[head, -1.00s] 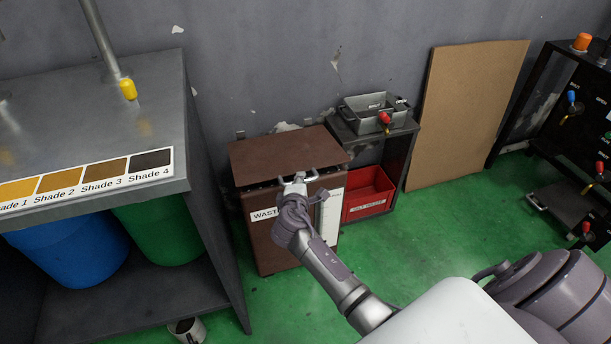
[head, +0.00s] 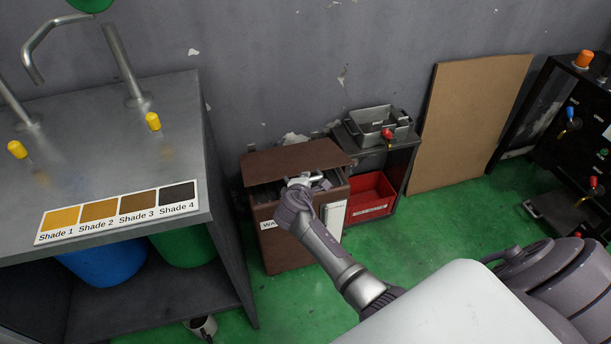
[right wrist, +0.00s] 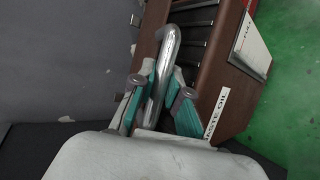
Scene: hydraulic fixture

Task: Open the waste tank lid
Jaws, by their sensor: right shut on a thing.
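The waste tank (head: 284,247) is a brown box with a white "WASTE" label, standing on the green floor against the wall. Its brown lid (head: 290,156) is raised slightly at the front, with a dark gap under its front edge. My right gripper (head: 306,182) is at the lid's front edge. In the right wrist view, the teal-padded fingers of my right gripper (right wrist: 156,98) are closed around a bent metal handle (right wrist: 166,62). Part of the handle is hidden by the gripper. The tank's label also shows in that view (right wrist: 217,113). My left gripper is not in view.
A grey bench (head: 95,120) with a shade card (head: 118,212) stands left of the tank. A small stand (head: 402,150) with a metal tray (head: 378,127) and a red bin (head: 371,200) is close on the right. A brown board (head: 470,120) leans against the wall.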

